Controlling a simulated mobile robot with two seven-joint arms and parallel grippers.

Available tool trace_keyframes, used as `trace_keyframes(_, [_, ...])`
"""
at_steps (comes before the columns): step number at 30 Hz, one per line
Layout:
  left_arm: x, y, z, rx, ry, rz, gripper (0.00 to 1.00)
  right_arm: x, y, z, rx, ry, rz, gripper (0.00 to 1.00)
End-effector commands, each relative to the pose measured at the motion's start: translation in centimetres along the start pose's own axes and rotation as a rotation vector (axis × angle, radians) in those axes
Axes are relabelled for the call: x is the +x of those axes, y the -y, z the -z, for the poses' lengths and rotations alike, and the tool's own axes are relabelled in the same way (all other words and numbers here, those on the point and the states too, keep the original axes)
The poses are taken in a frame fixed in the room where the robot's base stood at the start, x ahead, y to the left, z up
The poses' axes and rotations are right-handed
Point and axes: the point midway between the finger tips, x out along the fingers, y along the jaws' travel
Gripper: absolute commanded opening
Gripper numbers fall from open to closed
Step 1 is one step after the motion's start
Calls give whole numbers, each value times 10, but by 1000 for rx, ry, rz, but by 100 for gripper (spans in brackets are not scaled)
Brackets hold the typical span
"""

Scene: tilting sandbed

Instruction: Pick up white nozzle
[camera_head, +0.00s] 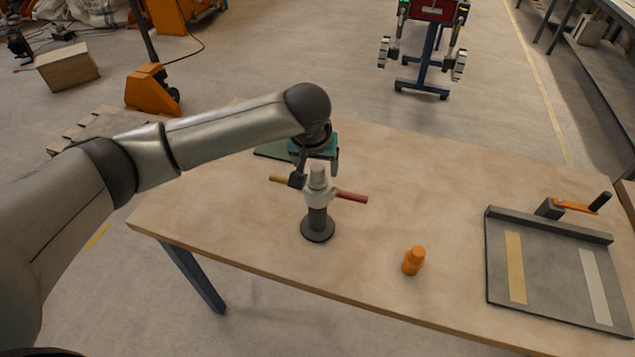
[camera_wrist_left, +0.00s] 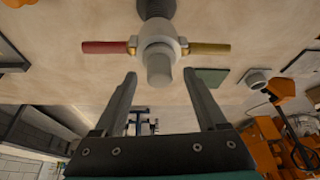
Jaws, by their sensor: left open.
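The white nozzle (camera_head: 317,180) points up from a white fitting on a dark upright stand (camera_head: 318,229) near the front middle of the table. A red rod (camera_head: 351,196) sticks out to the right and a yellow rod (camera_head: 280,179) to the left. In the left wrist view the nozzle (camera_wrist_left: 159,70) shows end-on, with the red rod at left. My left gripper (camera_head: 316,171) is open, close to the nozzle's top, one finger to each side of it. In the left wrist view the gap between its fingertips (camera_wrist_left: 160,76) lines up with the nozzle; no contact shows. My right gripper is out of view.
An orange bottle-like piece (camera_head: 413,261) stands right of the stand. A grey tray (camera_head: 549,268) with two strips and an orange-handled clamp (camera_head: 577,207) lies at the right. A green plate (camera_head: 272,151) lies behind the gripper. The table's (camera_head: 430,185) middle is clear.

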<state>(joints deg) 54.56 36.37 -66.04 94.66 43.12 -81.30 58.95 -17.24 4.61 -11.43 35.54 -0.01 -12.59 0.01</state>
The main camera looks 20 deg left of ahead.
Motion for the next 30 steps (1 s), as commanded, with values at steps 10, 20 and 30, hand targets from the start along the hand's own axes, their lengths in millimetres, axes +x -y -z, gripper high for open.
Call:
trace_keyframes(10, [19, 0, 0, 1, -1, -1, 74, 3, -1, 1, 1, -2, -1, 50])
trace_keyframes(20, [19, 0, 0, 1, -1, -1, 47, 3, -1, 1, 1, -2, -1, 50])
trace_keyframes(30, [19, 0, 0, 0, 0, 0, 9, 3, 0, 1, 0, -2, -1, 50])
